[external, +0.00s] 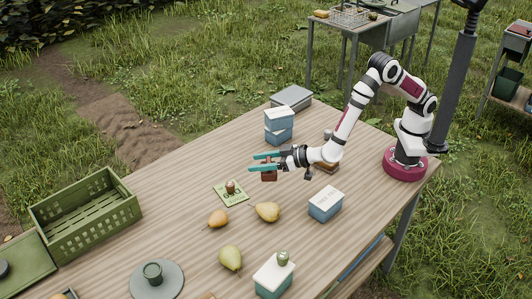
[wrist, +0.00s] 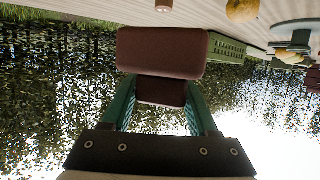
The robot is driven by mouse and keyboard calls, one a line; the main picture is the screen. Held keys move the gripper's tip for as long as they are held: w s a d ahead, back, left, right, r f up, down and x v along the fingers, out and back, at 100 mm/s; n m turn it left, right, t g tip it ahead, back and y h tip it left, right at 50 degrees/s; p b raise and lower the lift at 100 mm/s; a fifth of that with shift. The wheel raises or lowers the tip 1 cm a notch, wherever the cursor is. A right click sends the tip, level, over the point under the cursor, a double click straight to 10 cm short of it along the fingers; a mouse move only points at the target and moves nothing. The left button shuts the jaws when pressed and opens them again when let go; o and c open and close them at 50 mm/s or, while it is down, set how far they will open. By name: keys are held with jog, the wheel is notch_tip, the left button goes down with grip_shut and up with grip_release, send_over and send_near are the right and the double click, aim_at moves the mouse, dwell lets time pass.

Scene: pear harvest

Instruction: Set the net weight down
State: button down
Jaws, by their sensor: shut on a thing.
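The net weight appears to be the dark brown block (external: 269,175) at my gripper (external: 264,161). My gripper's teal fingers are shut on it, and it is above the wooden table in the external view. In the wrist view the brown block (wrist: 161,53) fills the space at and beyond the fingertips (wrist: 160,88). The fingers hide part of it in the external view. Whether its underside touches the table cannot be told for sure, but it looks raised.
A green card (external: 241,197) with a small brown object lies in front. Pears (external: 267,211) (external: 217,218) (external: 230,258) lie nearer. Blue-white boxes (external: 279,117) (external: 325,205) (external: 274,276) stand around. A green crate (external: 86,214) and a grey plate (external: 174,281) are left.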

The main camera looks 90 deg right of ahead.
jog(key=s+a+n+y, duration=0.4)
jog(key=s+a+y, duration=0.1)
jog(key=s+a, duration=0.65)
jog(key=a+f, duration=0.2)
jog(key=a, duration=0.1)
jog(key=s+a+f, duration=0.1)
jog(key=a+f, duration=0.1)
jog(key=a, duration=0.1)
jog(key=s+a+f, duration=0.1)
jog(key=a+f, duration=0.1)
jog(key=a, duration=0.2)
jog(key=shift+s+f, duration=0.2)
jog(key=shift+f, duration=0.15)
notch_tip(320, 180, down, 4)
jog(key=shift+a+f, duration=0.1)
jog(key=shift+f, duration=0.15)
jog(key=shift+c, duration=0.8)
grip_release()
